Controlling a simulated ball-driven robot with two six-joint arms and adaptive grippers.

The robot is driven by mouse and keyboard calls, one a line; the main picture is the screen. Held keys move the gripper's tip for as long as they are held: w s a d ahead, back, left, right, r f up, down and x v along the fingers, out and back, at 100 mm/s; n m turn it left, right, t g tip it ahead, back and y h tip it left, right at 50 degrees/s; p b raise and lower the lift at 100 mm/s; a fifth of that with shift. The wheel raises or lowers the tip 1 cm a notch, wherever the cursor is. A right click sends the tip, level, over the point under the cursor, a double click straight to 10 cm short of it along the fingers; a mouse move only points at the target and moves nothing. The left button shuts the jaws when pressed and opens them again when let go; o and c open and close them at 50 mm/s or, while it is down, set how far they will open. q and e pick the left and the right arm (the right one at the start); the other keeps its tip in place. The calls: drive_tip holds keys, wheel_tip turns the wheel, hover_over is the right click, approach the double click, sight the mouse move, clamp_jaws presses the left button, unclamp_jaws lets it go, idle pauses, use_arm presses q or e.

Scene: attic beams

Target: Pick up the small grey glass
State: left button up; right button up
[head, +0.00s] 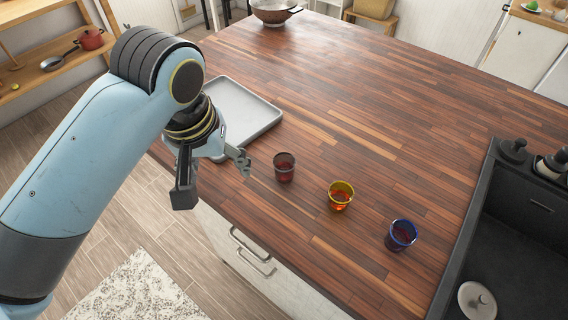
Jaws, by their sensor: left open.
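The small grey glass (284,168) stands upright on the wooden counter (340,85), near its front edge. It is the leftmost of three small glasses in a slanting row. My left gripper (215,180) is open and empty, just left of the grey glass and apart from it, over the counter's front edge. One finger points toward the glass and the other hangs lower, nearer to me. My right gripper is not in view.
An amber glass (341,196) and a blue glass (401,235) stand to the right of the grey one. A grey tray (262,122) lies behind my left gripper. A dark sink (520,230) fills the right side. The counter's middle is clear.

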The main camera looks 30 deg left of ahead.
use_arm(q)
drive_tip(key=w+d+n, duration=0.2)
drive_tip(key=w+n, duration=0.3)
drive_tip(key=w, duration=0.1)
drive_tip(key=r+n+g, duration=0.2)
drive_tip(key=n, duration=0.3)
hover_over(285, 162)
drive_tip(key=s, duration=0.1)
drive_tip(key=shift+n+h, duration=0.3)
drive_tip(key=shift+h, duration=0.1)
drive_tip(key=f, duration=0.5)
drive_tip(key=shift+d+f+p, duration=0.3)
drive_tip(key=shift+f+p, duration=0.05)
drive_tip(key=shift+p, duration=0.05)
drive_tip(key=f, duration=0.1)
drive_tip(key=f+p, duration=0.1)
drive_tip(key=f, duration=0.2)
drive_tip(key=shift+s+d+f, duration=0.1)
drive_tip(key=shift+s+f, duration=0.05)
drive_tip(key=shift+s, duration=0.25)
drive_tip(key=shift+f, duration=0.45)
drive_tip(key=c, duration=1.3)
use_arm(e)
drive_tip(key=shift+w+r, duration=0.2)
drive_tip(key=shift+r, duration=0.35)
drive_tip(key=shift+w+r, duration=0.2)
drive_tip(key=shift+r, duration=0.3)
use_arm(q)
drive_tip(key=shift+w+r, duration=0.1)
